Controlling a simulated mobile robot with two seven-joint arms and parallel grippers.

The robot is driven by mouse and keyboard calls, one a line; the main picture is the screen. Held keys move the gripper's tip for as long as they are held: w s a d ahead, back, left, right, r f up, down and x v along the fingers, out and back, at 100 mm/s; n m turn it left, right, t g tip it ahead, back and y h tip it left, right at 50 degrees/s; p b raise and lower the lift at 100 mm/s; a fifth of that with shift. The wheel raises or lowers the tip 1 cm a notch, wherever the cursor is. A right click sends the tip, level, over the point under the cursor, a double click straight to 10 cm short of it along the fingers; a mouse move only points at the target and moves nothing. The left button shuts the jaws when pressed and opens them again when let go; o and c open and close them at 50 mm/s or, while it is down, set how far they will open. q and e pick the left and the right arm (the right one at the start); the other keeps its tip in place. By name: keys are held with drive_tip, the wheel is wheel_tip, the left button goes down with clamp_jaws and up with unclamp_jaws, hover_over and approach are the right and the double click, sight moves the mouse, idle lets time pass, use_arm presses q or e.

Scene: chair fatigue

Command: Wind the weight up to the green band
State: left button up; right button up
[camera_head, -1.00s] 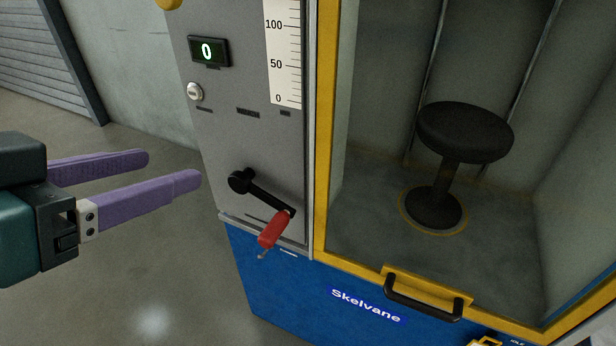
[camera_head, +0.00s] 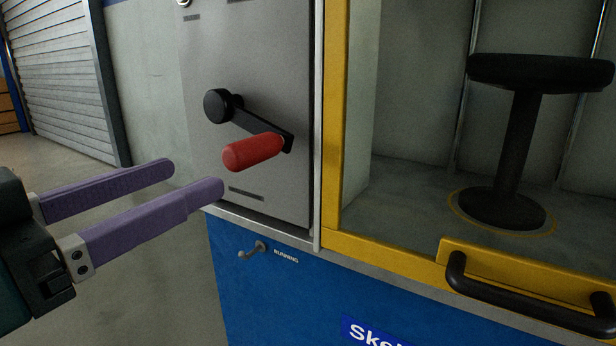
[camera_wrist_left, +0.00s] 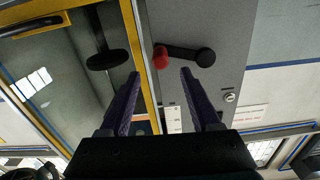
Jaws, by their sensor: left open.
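A crank with a black arm (camera_head: 262,124) and a red grip (camera_head: 253,152) is mounted on the grey panel (camera_head: 265,60) of the machine. Its arm slants down to the right from the black hub. My left gripper (camera_head: 198,178) is open and empty, its purple fingers pointing at the panel, left of and a little below the red grip, apart from it. In the left wrist view the red grip (camera_wrist_left: 160,57) shows between and beyond the two fingertips (camera_wrist_left: 160,73). The weight and the green band are not seen. My right gripper is not in view.
Right of the panel is a yellow-framed chamber (camera_head: 334,120) with a black stool (camera_head: 515,140) inside and a black handle (camera_head: 530,300) at its lower edge. Open floor lies to the left.

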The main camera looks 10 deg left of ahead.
sight(229, 159)
use_arm(q)
drive_tip(key=b+x, duration=0.3)
drive_tip(key=x, duration=0.6)
drive_tip(key=shift+w, duration=0.2)
drive_tip(key=shift+c, duration=0.2)
clamp_jaws()
idle(1.0)
